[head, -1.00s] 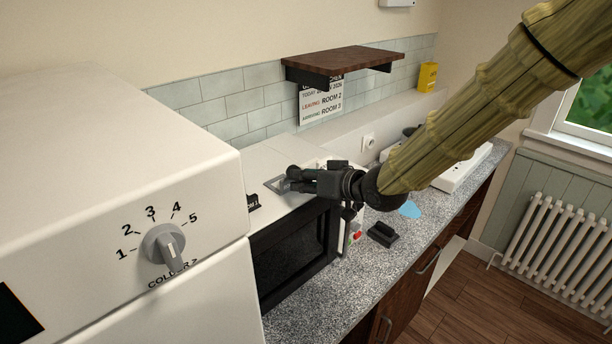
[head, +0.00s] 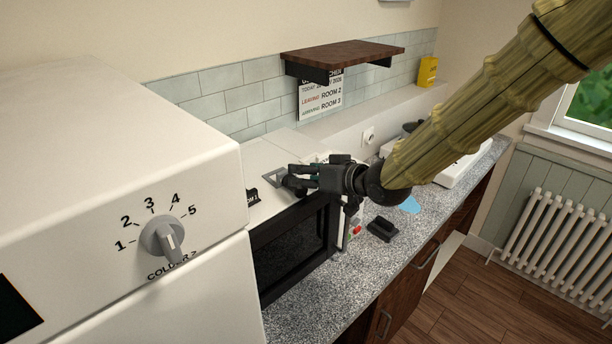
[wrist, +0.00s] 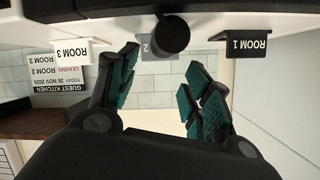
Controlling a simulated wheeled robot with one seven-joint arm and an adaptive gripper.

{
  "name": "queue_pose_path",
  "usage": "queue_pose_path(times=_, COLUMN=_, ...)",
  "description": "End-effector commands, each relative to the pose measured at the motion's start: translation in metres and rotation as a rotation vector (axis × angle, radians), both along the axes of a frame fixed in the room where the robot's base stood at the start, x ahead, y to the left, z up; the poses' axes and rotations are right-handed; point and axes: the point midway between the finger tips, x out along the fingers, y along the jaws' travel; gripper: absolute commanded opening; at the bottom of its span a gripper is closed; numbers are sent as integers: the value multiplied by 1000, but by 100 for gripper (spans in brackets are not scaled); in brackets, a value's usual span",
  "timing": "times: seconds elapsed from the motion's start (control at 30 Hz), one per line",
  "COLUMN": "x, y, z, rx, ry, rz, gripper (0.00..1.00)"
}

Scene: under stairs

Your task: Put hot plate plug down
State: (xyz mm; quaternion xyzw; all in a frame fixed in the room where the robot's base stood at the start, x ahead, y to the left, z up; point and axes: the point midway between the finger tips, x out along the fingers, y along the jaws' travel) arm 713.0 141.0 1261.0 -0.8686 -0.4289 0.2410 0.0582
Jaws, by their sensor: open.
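My gripper (head: 285,179) is over the top of the microwave (head: 318,240), with its fingers pointing left. In the wrist view my gripper (wrist: 163,62) is open, with teal pads apart and nothing between them. That view looks upside down. A black round piece (wrist: 172,35) shows just beyond the fingertips, in front of a grey tag (wrist: 155,50); it may be the hot plate plug, seen end-on, but I cannot tell for sure. In the head view, the fingers hide that spot. A grey frame-like piece (head: 272,178) lies beside the fingertips.
A white ROOM 3 tag (wrist: 74,52) and a black ROOM 1 tag (wrist: 240,43) stand to either side. A big white appliance with a dial (head: 163,237) is at left. A shelf (head: 343,55) hangs above. A black block (head: 382,229) and blue cloth (head: 411,204) lie on the counter.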

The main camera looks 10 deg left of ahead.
Motion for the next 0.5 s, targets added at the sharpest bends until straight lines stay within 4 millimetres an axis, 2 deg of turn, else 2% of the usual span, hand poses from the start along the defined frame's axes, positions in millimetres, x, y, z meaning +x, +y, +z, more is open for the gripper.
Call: queue_pose_path(times=0.5, x=-35, y=-54, z=25, rx=3, ry=-2, rz=-2, gripper=50)
